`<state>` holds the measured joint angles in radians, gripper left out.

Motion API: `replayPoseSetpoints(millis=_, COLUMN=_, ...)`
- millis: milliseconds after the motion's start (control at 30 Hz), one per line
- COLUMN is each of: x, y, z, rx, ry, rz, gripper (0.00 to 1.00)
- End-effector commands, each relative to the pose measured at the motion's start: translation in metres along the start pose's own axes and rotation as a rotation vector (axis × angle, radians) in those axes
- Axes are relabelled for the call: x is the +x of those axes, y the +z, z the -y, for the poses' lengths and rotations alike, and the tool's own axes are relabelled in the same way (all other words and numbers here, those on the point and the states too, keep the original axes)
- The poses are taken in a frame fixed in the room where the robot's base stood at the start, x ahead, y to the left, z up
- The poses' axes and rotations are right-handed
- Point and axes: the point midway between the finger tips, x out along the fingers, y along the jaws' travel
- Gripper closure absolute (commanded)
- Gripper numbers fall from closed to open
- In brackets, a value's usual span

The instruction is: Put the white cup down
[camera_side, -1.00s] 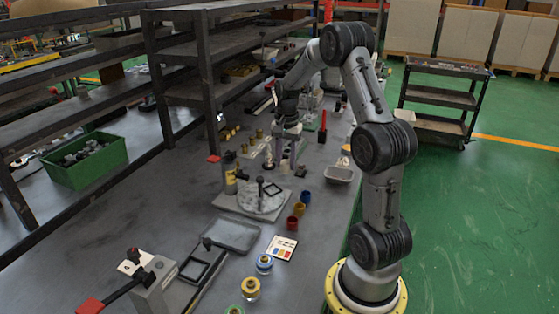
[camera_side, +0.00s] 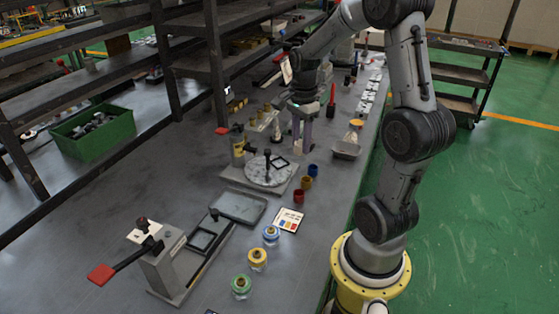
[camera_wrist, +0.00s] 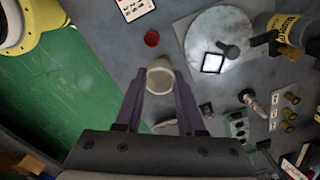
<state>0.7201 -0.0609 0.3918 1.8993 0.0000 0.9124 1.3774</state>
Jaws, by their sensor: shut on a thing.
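The white cup (camera_wrist: 159,77) shows in the wrist view as a pale, round-edged shape between the fingertips. My gripper (camera_wrist: 160,84) is shut on it. Its two purple-grey fingers lie on either side of the cup. In the side view my gripper (camera_side: 302,138) points down over the bench, beyond and right of the round turntable (camera_side: 268,170). I cannot make out the cup there, nor tell whether it touches the bench.
Red (camera_side: 299,196), yellow (camera_side: 306,183) and blue (camera_side: 313,170) cups stand right of the turntable. A grey tray (camera_side: 346,149) is right of my gripper. Small brass parts stand on a rack (camera_side: 263,120) to its left.

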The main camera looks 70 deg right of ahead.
Motion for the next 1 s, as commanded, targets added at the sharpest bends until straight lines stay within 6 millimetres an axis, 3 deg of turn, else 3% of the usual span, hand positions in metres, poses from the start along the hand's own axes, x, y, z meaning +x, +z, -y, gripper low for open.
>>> replayPoseSetpoints(millis=367, x=0.036, y=-0.015, z=0.078, rx=-0.003, ry=0.001, rz=0.000, gripper=1.00)
replayPoseSetpoints(millis=533, x=0.066, y=-0.020, z=0.104, rx=-0.003, ry=0.003, rz=0.001, gripper=1.00)
replayPoseSetpoints(millis=700, x=0.085, y=-0.023, z=0.120, rx=-0.003, ry=0.000, rz=0.000, gripper=1.00)
replayPoseSetpoints(millis=1000, x=0.104, y=-0.025, z=0.130, rx=-0.003, ry=0.002, rz=0.000, gripper=1.00)
